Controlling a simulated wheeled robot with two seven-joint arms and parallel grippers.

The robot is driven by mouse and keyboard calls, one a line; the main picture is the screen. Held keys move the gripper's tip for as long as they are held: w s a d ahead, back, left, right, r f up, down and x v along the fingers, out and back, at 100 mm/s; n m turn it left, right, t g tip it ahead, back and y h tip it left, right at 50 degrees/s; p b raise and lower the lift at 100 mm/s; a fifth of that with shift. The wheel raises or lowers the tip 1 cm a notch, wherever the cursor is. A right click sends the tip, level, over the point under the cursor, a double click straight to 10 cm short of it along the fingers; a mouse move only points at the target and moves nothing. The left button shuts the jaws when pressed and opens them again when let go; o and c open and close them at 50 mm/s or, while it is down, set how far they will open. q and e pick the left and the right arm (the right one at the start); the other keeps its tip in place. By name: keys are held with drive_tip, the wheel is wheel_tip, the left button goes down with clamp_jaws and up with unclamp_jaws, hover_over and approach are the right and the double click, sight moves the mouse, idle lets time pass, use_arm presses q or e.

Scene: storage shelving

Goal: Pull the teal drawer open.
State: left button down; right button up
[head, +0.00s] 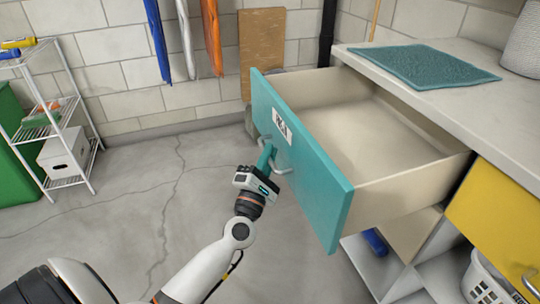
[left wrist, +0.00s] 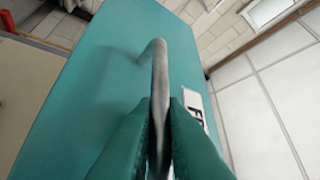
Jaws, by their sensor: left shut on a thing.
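The teal drawer (head: 300,160) is pulled out from the cabinet under the counter, and its empty beige inside shows. Its front bears a white label (head: 281,126) and a metal bar handle (head: 283,171). My left gripper (head: 265,158) is at the drawer front, shut on the handle. In the left wrist view the teal fingers (left wrist: 162,125) close around the handle (left wrist: 160,75), against the teal drawer front (left wrist: 100,90). My right gripper is not in view.
A counter with a teal mat (head: 425,65) is above the drawer. A yellow drawer (head: 500,215) is at lower right, with a white basket (head: 485,282) below it. A white wire shelf (head: 50,125) stands at far left. The concrete floor between is clear.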

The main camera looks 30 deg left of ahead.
use_arm(q)
drive_tip(key=c, duration=1.8)
unclamp_jaws()
drive_tip(key=shift+d+f, duration=0.1)
drive_tip(key=shift+o, duration=0.2)
